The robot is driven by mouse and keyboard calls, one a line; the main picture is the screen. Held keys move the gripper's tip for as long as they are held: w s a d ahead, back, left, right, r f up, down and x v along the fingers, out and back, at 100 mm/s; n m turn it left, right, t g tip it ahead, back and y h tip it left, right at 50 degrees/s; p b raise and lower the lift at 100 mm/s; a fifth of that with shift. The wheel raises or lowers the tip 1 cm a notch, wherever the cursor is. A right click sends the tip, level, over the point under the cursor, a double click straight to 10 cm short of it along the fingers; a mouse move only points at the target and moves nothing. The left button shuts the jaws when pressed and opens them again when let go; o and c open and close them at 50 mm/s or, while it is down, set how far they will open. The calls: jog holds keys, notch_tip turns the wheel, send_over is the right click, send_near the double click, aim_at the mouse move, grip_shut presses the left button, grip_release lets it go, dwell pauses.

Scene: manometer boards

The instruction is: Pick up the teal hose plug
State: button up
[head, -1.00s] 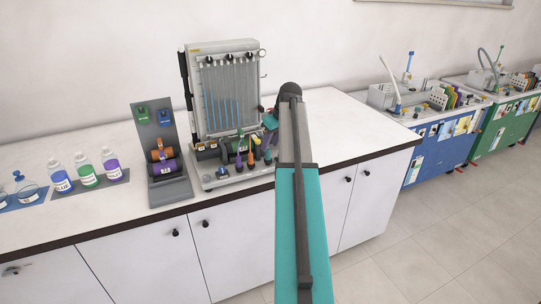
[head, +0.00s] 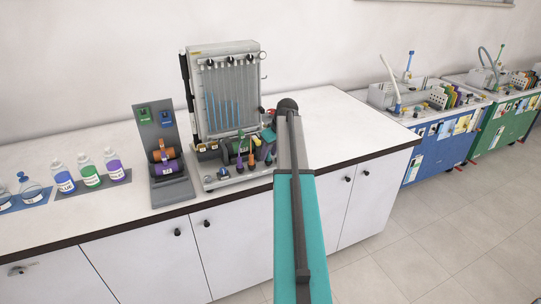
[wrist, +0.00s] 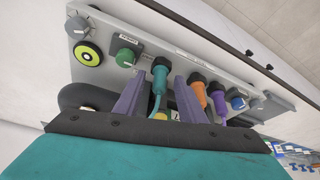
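The teal hose plug (wrist: 160,72) stands in a dark socket on the grey board base in the wrist view, its thin teal hose running back between my fingers. My gripper (wrist: 161,84) is open, with one finger on each side of the plug. Gaps show on both sides, so the fingers do not appear to touch it. In the head view, my gripper's teal body (head: 268,135) is at the right front of the manometer board (head: 228,90); its fingers and the teal plug are hard to make out there.
An orange plug (wrist: 199,92) and a purple plug (wrist: 218,100) stand close to the right finger. A green knob (wrist: 125,57) is left of the teal plug; a blue knob (wrist: 238,101) is farther right. A grey stand (head: 156,140) and labelled bottles (head: 88,170) are left on the counter.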

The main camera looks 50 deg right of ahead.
jog(key=shift+c, duration=0.2)
dwell(0.3)
grip_shut()
jog(key=shift+r, duration=0.15)
jog(key=shift+r+b, duration=1.1)
jog(key=shift+r, duration=0.5)
jog(key=s+d+r+b, duration=0.1)
jog(key=s+b, duration=0.3)
jog(key=s, duration=1.2)
jog(key=shift+d+r, duration=0.25)
jog(key=shift+d, duration=0.1)
jog(key=shift+w, duration=0.1)
